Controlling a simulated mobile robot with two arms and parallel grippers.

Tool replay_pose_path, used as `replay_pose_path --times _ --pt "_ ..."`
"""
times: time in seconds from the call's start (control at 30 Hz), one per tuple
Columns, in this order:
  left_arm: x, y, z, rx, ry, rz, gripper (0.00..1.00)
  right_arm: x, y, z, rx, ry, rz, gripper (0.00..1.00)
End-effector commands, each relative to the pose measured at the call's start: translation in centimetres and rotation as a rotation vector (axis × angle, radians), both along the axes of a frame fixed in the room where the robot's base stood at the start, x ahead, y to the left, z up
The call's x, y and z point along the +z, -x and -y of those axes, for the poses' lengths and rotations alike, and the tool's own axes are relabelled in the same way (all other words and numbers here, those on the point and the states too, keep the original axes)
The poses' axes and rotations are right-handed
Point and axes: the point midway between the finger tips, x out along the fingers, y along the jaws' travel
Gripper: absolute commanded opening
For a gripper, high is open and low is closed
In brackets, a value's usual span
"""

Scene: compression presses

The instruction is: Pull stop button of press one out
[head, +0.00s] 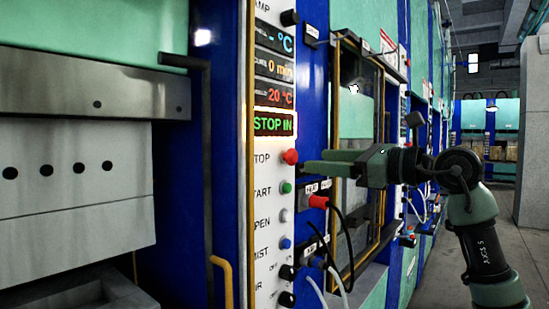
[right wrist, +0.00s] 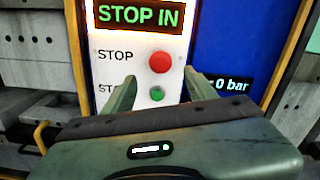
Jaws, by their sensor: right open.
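The red stop button (head: 290,157) sits on the white control panel (head: 262,220) of the press, beside the label "STOP". A lit green display (head: 273,123) above it reads "STOP IN". My right gripper (head: 312,161) is open, its fingers pointing at the panel near the button. In the right wrist view the red button (right wrist: 160,62) shows above and between the two fingertips (right wrist: 160,82), with nothing held. The green start button (right wrist: 157,93) lies lower between the fingers. My left gripper is not in view.
Below are the green start button (head: 286,188), a white button (head: 284,215), a blue button (head: 286,243) and black knobs (head: 287,272). A red plug (head: 318,202) with a black cable sits just right of the panel. A yellow pipe (head: 222,280) stands at left.

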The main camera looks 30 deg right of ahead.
Motion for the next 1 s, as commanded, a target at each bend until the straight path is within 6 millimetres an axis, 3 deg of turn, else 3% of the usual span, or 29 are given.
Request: replay_pose_path --times 0.17,0.5,0.7,0.93,0.97,1.0 --pt "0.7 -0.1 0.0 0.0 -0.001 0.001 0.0 0.4 -0.9 -0.3 -0.004 0.006 0.002 0.57" --pt "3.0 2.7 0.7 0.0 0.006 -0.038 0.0 0.4 -5.8 -2.4 -0.001 0.002 0.001 0.57" --pt "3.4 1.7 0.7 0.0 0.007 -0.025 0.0 0.2 -7.0 -2.9 -0.004 0.004 0.003 0.57" --pt "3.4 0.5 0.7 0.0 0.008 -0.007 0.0 0.1 -7.1 -2.9 -0.004 0.006 0.002 0.57" --pt "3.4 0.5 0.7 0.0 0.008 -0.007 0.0 0.1 -7.1 -2.9 -0.004 0.005 0.003 0.54" --pt "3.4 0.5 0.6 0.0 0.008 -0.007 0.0 0.1 -7.1 -2.9 -0.004 0.004 0.003 0.43"
